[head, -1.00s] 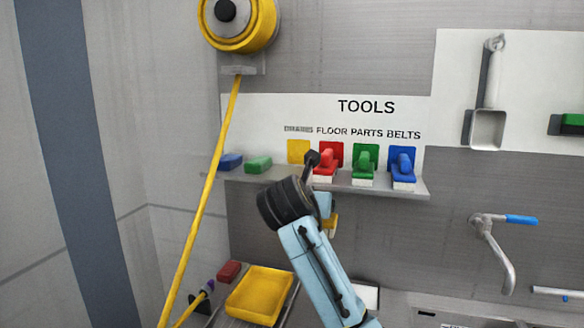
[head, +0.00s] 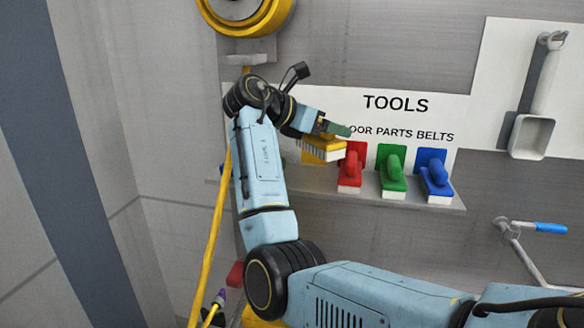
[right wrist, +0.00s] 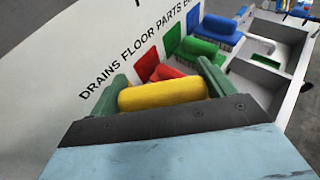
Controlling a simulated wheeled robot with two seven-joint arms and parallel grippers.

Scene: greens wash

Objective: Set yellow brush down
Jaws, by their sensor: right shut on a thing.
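The yellow brush (head: 324,150) is in my right gripper (head: 332,132), with its pale bristles facing down. In the head view it is a little above the shelf (head: 312,182), left of the red brush and in front of the board's left part. It looks apart from the shelf. In the right wrist view its yellow handle (right wrist: 165,94) lies between the green fingers of my right gripper (right wrist: 160,92), which are shut on it. The yellow square on the board is mostly hidden behind brush and gripper. My left gripper is not in view.
A red brush (head: 350,172), a green brush (head: 392,178) and a blue brush (head: 434,180) stand on the shelf to the right. A scoop (head: 533,130) hangs further right. A yellow hose (head: 220,220) runs down from a reel (head: 245,14) on the left.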

